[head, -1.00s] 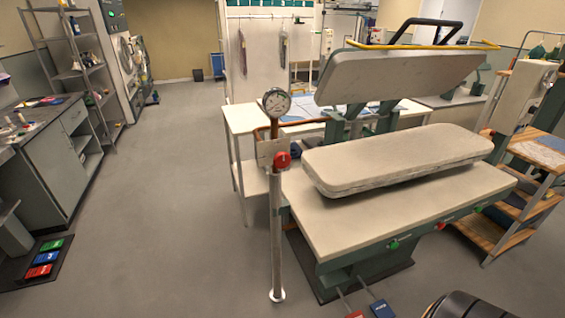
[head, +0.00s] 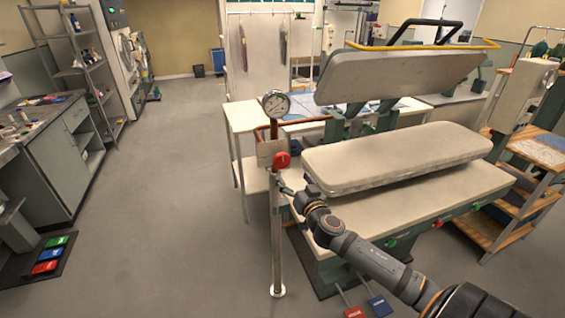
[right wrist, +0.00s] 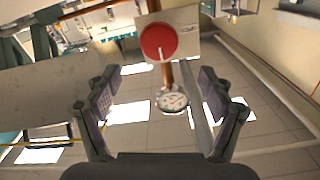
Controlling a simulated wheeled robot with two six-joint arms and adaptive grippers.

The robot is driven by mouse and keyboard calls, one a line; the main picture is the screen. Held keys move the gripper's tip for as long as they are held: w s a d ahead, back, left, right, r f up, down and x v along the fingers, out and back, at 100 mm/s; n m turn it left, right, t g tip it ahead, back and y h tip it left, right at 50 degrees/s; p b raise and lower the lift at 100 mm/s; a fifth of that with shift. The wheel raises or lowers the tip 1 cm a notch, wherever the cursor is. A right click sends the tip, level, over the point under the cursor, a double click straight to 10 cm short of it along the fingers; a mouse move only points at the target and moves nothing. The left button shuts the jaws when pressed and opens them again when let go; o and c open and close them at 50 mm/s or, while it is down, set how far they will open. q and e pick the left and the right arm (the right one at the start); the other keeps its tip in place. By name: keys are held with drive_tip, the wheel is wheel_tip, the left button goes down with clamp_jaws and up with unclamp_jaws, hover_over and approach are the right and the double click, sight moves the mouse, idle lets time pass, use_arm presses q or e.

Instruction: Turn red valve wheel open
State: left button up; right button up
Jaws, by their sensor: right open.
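The red valve wheel (head: 282,160) is a small round disc on a pale plate (head: 268,152) fixed to an upright metal post (head: 276,235). A round gauge (head: 276,104) sits above it. My right gripper (head: 281,182) is just below the wheel in the head view. In the right wrist view my right gripper (right wrist: 160,105) is open, with its two fingers apart and nothing between them. The wheel (right wrist: 159,42) shows there, beyond the fingers and apart from them, with a pale line on its face. My left gripper is not in view.
A pressing table with a padded board (head: 395,157) stands right of the post, under a raised upper plate (head: 400,80). Foot pedals (head: 367,308) lie on the floor. The floor (head: 170,200) left of the post is clear.

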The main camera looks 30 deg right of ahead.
sight(283, 162)
drive_tip(key=p+x, duration=0.4)
drive_tip(key=x, duration=0.5)
drive_tip(key=shift+w+d, duration=0.1)
drive_tip(key=shift+d, duration=0.05)
drive_tip(key=shift+w+d+f, duration=0.1)
drive_tip(key=shift+w+d, duration=0.05)
drive_tip(key=shift+w, duration=0.45)
drive_tip(key=c, duration=1.2)
